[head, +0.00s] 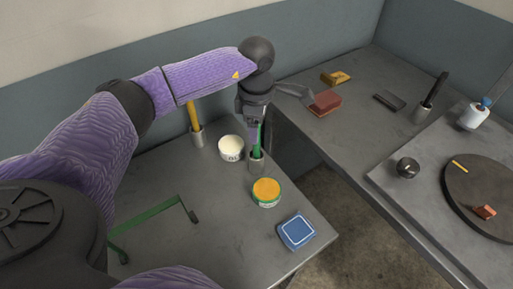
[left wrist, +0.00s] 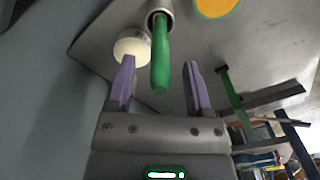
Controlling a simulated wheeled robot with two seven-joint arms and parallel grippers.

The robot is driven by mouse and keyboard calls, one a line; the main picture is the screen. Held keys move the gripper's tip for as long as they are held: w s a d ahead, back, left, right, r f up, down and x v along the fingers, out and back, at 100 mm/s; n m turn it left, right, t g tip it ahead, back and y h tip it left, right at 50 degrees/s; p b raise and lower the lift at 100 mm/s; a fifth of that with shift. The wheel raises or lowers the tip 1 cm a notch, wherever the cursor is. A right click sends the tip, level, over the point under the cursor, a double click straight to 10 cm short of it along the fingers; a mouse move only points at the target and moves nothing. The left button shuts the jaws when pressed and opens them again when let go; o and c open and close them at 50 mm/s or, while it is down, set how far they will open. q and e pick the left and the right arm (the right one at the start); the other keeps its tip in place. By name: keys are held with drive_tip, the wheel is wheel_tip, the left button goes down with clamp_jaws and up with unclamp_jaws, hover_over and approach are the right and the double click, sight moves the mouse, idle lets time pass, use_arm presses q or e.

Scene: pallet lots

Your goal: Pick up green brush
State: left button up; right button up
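The green brush (left wrist: 160,65) stands handle up in a grey metal cup (head: 256,164) on the near table. My left gripper (head: 254,132) is above the cup, pointing down at the brush. In the left wrist view, its two purple fingers are apart, one on each side of the green handle, with gaps visible on both sides. The left gripper is open and holds nothing. In the head view the gripper hides part of the handle. The brush's lower end is hidden in the cup. My right gripper is not in view.
A white tub (head: 231,148) stands close left of the cup. A yellow-handled tool stands in another cup (head: 197,137). An orange-topped tin (head: 266,192) and a blue box (head: 296,231) are nearer. A green bar frame (head: 150,213) lies left. Wall behind.

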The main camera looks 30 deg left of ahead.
use_arm(q)
clamp_jaws()
